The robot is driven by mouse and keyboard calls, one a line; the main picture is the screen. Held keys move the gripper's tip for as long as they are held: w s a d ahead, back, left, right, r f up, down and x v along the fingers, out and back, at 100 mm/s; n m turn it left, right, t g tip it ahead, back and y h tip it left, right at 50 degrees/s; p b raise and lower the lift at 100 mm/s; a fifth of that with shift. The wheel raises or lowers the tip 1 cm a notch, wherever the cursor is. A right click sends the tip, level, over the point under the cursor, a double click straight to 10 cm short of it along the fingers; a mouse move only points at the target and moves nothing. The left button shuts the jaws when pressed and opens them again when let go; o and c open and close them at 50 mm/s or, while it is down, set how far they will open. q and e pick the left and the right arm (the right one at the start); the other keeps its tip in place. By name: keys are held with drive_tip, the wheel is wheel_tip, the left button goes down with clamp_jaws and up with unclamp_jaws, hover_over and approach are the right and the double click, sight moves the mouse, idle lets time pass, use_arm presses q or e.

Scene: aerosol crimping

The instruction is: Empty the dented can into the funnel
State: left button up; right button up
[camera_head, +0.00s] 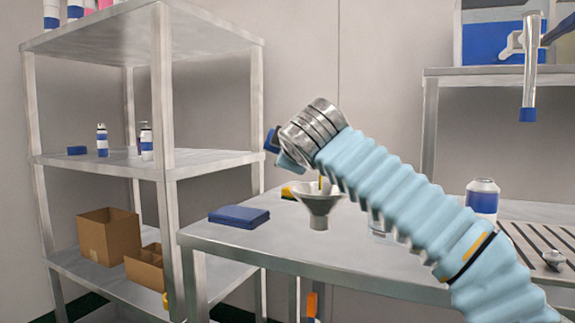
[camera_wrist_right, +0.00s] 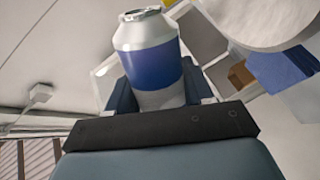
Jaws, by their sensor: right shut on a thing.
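My right arm crosses the head view, with its gripper (camera_head: 275,145) above and slightly left of the metal funnel (camera_head: 320,203). In the right wrist view the gripper (camera_wrist_right: 155,92) is shut on a silver can with a blue band (camera_wrist_right: 150,62). The can's rimmed top points away from the gripper. No dent shows on its visible side. In the head view I cannot make out the held can. The funnel stands on the metal table with its wide mouth up, partly beside my forearm. My left gripper is not in view.
A blue flat box (camera_head: 239,216) lies on the metal table (camera_head: 215,238), left of the funnel. Another white-and-blue can (camera_head: 483,197) stands at the right by a slatted surface (camera_head: 535,245). A shelf rack (camera_head: 165,95) with small cans and cardboard boxes (camera_head: 108,236) stands left.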

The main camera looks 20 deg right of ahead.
drive_tip(key=m, duration=0.1)
drive_tip(key=d+r+m+b, duration=0.1)
drive_tip(key=m, duration=0.1)
drive_tip(key=d+r+m+y+b, duration=0.1)
drive_tip(key=shift+s+d+r+m+t, duration=0.15)
drive_tip(key=shift+s+d+m+t, duration=0.05)
drive_tip(key=shift+s+m+t, duration=0.2)
idle(2.8)
drive_tip(key=shift+w+a+r+n+p, duration=0.15)
drive_tip(key=shift+a+n+p, duration=0.4)
drive_tip(key=shift+n+p, duration=0.3)
drive_tip(key=shift+a+n+h, duration=0.15)
drive_tip(key=shift+n+h, duration=0.15)
drive_tip(key=shift+n, duration=0.15)
drive_tip(key=shift+f+g, duration=0.3)
drive_tip(key=shift+a+n, duration=0.1)
drive_tip(key=shift+n, duration=0.2)
